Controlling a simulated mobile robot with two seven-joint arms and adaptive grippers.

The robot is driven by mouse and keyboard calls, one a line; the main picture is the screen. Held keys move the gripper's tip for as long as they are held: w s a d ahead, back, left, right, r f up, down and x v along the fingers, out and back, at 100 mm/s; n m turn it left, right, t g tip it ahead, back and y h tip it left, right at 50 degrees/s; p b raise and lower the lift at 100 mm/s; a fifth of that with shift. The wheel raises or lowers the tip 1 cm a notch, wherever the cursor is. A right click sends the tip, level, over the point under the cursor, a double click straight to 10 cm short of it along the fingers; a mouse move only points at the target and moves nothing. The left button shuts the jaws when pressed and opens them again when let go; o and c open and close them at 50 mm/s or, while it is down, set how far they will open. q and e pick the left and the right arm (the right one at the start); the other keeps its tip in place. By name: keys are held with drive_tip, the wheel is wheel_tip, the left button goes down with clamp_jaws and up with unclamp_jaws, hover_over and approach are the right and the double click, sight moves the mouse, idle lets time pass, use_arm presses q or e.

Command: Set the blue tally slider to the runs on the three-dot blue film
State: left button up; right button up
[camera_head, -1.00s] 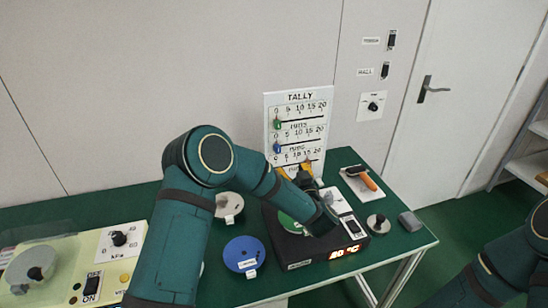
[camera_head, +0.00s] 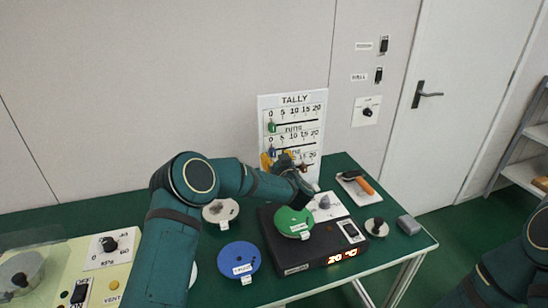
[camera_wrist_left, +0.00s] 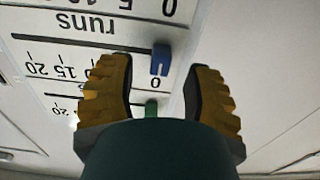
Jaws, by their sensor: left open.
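The white tally board (camera_head: 263,108) stands upright against the wall, with scales marked 0 to 20. Its blue slider (camera_head: 272,152) is at the 0 end of its slot. My left gripper (camera_head: 276,159) is open in front of it. In the left wrist view, where the board appears upside down, the blue slider (camera_wrist_left: 160,60) lies between the open fingertips (camera_wrist_left: 157,72), with no visible grip on it. The green slider (camera_head: 271,127) is also near 0. A blue disc (camera_head: 239,257) with a white label lies on the bench; its dots and writing are too small to read.
A green disc (camera_head: 291,219) lies on the black hotplate (camera_head: 290,257). A pale disc (camera_head: 221,211) lies behind the blue one. An orange-handled tool (camera_head: 360,183) and a grey block (camera_head: 409,224) are at right. A pale control panel (camera_head: 100,283) is at left.

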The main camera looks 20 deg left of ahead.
use_arm(q)
drive_tip(key=shift+x, duration=0.85)
drive_tip(key=shift+o, duration=0.2)
clamp_jaws()
